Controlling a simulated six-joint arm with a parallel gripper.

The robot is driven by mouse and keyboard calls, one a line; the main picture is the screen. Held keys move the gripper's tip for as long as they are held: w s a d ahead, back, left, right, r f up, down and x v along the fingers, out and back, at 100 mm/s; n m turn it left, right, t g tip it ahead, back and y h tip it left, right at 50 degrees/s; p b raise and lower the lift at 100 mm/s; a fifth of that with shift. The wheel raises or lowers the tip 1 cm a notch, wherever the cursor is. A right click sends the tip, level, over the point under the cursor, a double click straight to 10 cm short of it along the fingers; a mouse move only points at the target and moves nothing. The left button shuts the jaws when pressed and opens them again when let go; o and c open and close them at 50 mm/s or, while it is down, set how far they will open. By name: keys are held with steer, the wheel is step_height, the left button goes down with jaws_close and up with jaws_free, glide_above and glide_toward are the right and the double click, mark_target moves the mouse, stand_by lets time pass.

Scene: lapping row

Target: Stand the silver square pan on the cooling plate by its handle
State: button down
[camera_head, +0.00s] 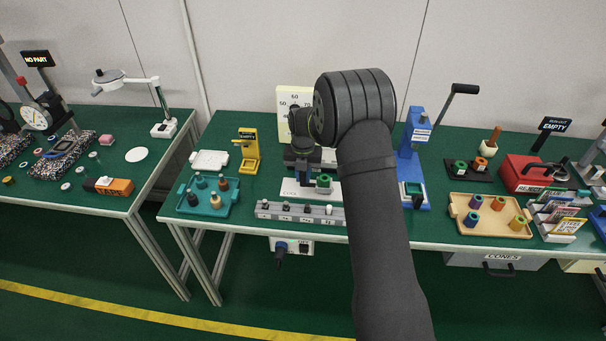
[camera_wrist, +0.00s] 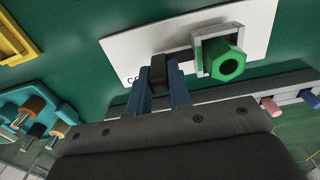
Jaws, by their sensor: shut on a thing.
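The silver square pan (camera_wrist: 199,65) holds a green hexagonal piece (camera_wrist: 228,66) with a round hole. Its dark handle (camera_wrist: 159,73) sits between the blue fingers of my gripper (camera_wrist: 160,84), which is shut on it. The white cooling plate (camera_wrist: 120,52) lies under and around the pan in the wrist view, its lettering partly covered. In the head view the pan (camera_head: 324,190) shows over the right part of the plate (camera_head: 290,188), below my gripper (camera_head: 303,166). I cannot tell whether the pan touches the plate. My arm hides part of the bench behind.
A grey block with several sockets (camera_head: 270,211) lies just in front of the plate. A teal tray (camera_head: 187,209) and a yellow stand (camera_head: 248,168) are to the left. A blue press (camera_head: 407,150) stands to the right, with a beige tray (camera_head: 459,211) beyond it.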

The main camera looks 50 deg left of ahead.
steer(key=shift+f, duration=0.45)
steer(key=c, duration=1.3)
jaws_free()
steer(key=shift+o, duration=0.2)
step_height(320, 180, up, 17)
steer(key=shift+r, duration=0.2)
step_height(320, 180, down, 18)
steer(key=shift+r, duration=0.35)
